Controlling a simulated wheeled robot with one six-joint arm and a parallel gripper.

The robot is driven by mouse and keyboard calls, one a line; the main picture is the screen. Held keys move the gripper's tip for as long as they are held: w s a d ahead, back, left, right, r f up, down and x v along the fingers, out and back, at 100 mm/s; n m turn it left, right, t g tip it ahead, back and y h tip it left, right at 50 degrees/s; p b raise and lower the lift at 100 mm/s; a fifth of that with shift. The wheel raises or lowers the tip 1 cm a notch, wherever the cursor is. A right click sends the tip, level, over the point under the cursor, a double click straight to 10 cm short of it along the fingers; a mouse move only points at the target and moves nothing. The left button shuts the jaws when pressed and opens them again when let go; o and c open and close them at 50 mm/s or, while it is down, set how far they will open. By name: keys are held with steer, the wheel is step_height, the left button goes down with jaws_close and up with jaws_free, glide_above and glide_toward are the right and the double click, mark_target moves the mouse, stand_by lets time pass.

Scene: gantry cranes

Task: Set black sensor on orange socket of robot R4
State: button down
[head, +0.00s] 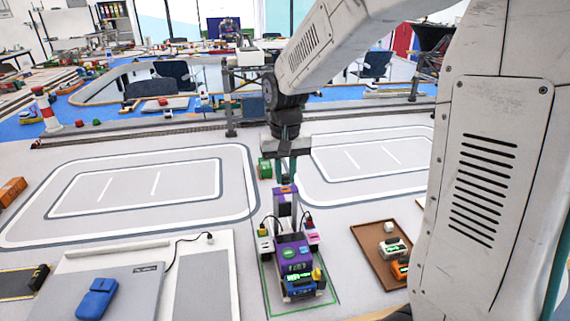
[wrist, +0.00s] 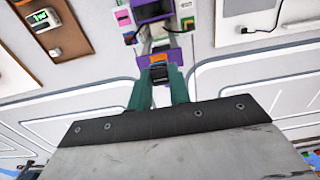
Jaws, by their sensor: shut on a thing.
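A small purple robot (head: 294,250) stands on a green-outlined pad at the lower middle; its name cannot be read for certain. A purple top piece with an orange socket (head: 286,189) rises at its rear. The orange socket also shows in the wrist view (wrist: 158,58). My gripper (head: 287,178) points down right over that socket. In the wrist view its green fingers (wrist: 159,80) are shut on a small black sensor (wrist: 159,73), which lines up with the orange. Whether the sensor touches the socket cannot be told. In the head view the sensor is mostly hidden.
A brown tray (head: 371,244) with a white device (head: 392,247) and an orange device (head: 400,270) lies right of the robot. A blue device (head: 97,298) lies on a grey panel (head: 135,285) at left. A green block (head: 265,168) stands behind the gripper.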

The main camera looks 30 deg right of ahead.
steer(key=shift+f, duration=0.4)
steer(key=shift+f, duration=0.4)
stand_by(0.8)
steer(key=c, duration=1.2)
jaws_free()
steer(key=shift+c, duration=0.2)
